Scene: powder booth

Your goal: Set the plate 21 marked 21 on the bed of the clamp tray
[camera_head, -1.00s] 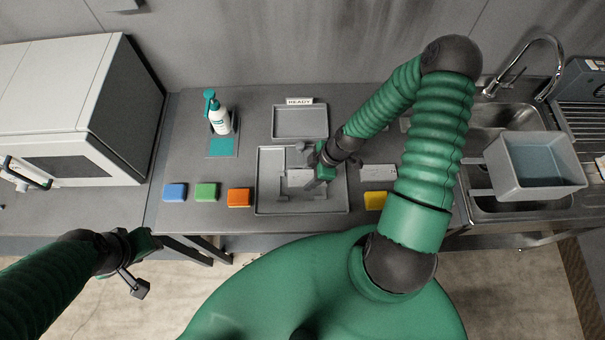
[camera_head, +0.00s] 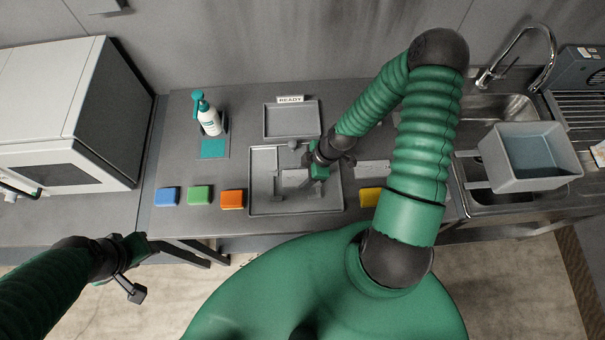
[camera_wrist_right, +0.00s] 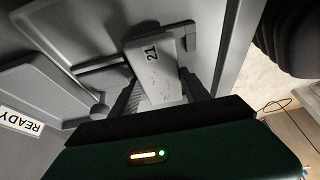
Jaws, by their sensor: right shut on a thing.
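Plate 21 (camera_wrist_right: 156,75) is a pale plate with a black "21" in the right wrist view, between the dark fingers of my right gripper (camera_wrist_right: 160,95). In the head view the right gripper (camera_head: 318,174) is over the clamp tray (camera_head: 255,210), shut on the plate (camera_head: 294,178). The plate is over the tray's bed, by its grey blocks; whether it touches the bed I cannot tell. The clamp tray also shows in the right wrist view (camera_wrist_right: 217,45). My left gripper (camera_head: 133,288) is off the table's front edge at lower left, its jaw opening unclear.
A READY tray (camera_head: 291,121) lies behind the clamp tray. Blue (camera_head: 167,196), green (camera_head: 199,195), orange (camera_head: 232,199) and yellow (camera_head: 370,196) blocks line the front. A spray bottle (camera_head: 208,118) stands at back left; a grey bin (camera_head: 528,160) is over the sink.

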